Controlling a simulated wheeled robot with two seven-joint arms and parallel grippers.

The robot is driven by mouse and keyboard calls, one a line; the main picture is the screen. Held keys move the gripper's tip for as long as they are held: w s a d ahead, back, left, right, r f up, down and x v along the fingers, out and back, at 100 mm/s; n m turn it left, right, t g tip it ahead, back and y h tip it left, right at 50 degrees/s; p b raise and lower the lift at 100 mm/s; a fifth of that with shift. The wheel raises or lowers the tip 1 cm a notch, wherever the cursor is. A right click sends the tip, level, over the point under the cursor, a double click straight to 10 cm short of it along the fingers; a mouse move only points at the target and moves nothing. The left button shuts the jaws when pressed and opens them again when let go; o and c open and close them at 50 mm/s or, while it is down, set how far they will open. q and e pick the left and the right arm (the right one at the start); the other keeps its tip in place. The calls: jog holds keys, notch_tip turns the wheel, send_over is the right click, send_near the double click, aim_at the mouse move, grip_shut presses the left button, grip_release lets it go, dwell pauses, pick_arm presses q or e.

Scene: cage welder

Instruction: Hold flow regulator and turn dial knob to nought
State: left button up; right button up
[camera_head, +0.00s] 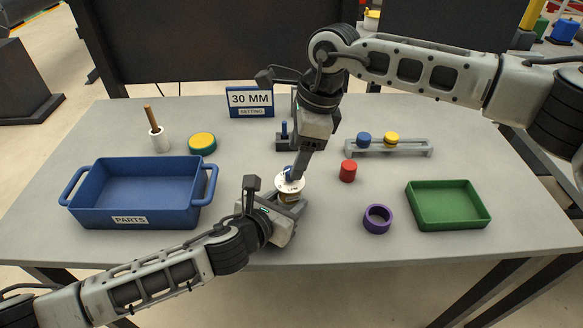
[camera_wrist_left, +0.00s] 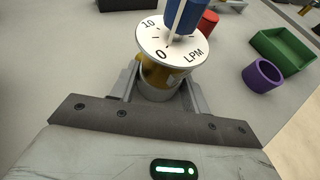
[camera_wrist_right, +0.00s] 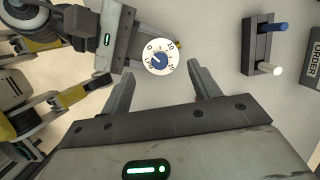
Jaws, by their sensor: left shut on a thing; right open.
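The flow regulator (camera_wrist_left: 160,78) has a brass-coloured body, a white dial face (camera_wrist_right: 172,67) marked 0, 10 and LPM, and a blue dial knob (camera_wrist_left: 187,14) with a white line. It stands upright near the table's front middle. My left gripper (camera_head: 284,205) is shut around its body; both fingers show in the left wrist view (camera_wrist_left: 160,90). My right gripper (camera_head: 294,176) points down over the dial, and partly hides the knob in the head view. Its fingers are open, with dial and knob between and just beyond their tips in the right wrist view (camera_wrist_right: 160,70). I cannot tell the exact setting.
A blue parts bin (camera_head: 88,214) is left, a green tray (camera_head: 450,224) right. A purple ring (camera_head: 378,218) and red cylinder (camera_head: 348,171) lie right of the regulator. Behind are a peg block (camera_head: 284,143), a rail (camera_head: 388,150) and a 30 MM sign (camera_head: 250,101).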

jog(key=shift+x, duration=2.95)
jog(key=c, duration=0.4)
